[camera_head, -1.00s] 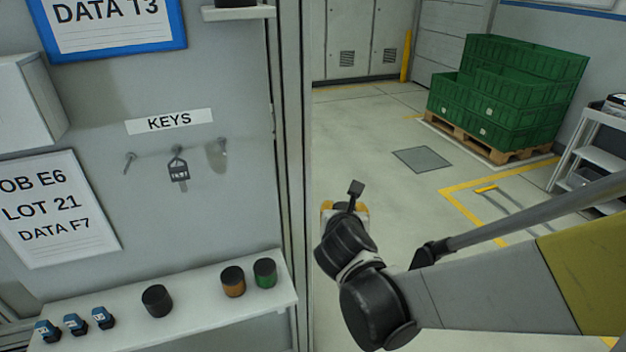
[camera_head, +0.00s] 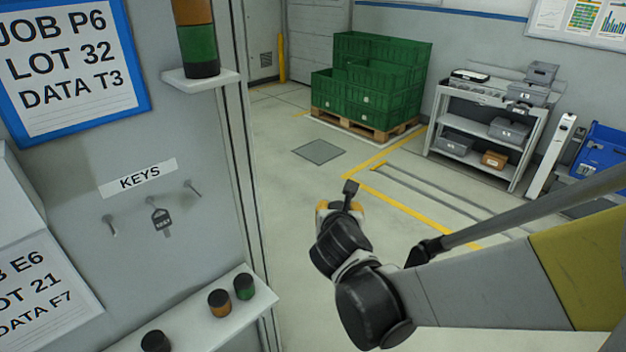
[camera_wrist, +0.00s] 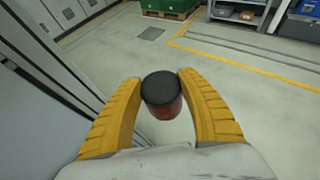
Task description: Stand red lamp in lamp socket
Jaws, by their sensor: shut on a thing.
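The red lamp (camera_wrist: 166,109) is a short red cylinder with a black cap. In the wrist view it sits between the yellow fingers of my gripper (camera_wrist: 160,80), which is shut on it, out in the air above the floor. In the head view my gripper (camera_head: 325,208) is partly hidden by my wrist, and the lamp cannot be made out. A lamp column (camera_head: 200,45) with orange and green sections stands on a small bracket (camera_head: 202,80) at upper left. Its top is cut off. I cannot tell which part is the lamp socket.
A lower wall shelf (camera_head: 215,325) holds an amber lamp (camera_head: 219,303), a green lamp (camera_head: 244,286) and a dark cylinder (camera_head: 156,342). A key (camera_head: 160,219) hangs on the panel. Green crates (camera_head: 370,85) and a grey rack (camera_head: 490,120) stand far back. Open floor lies ahead.

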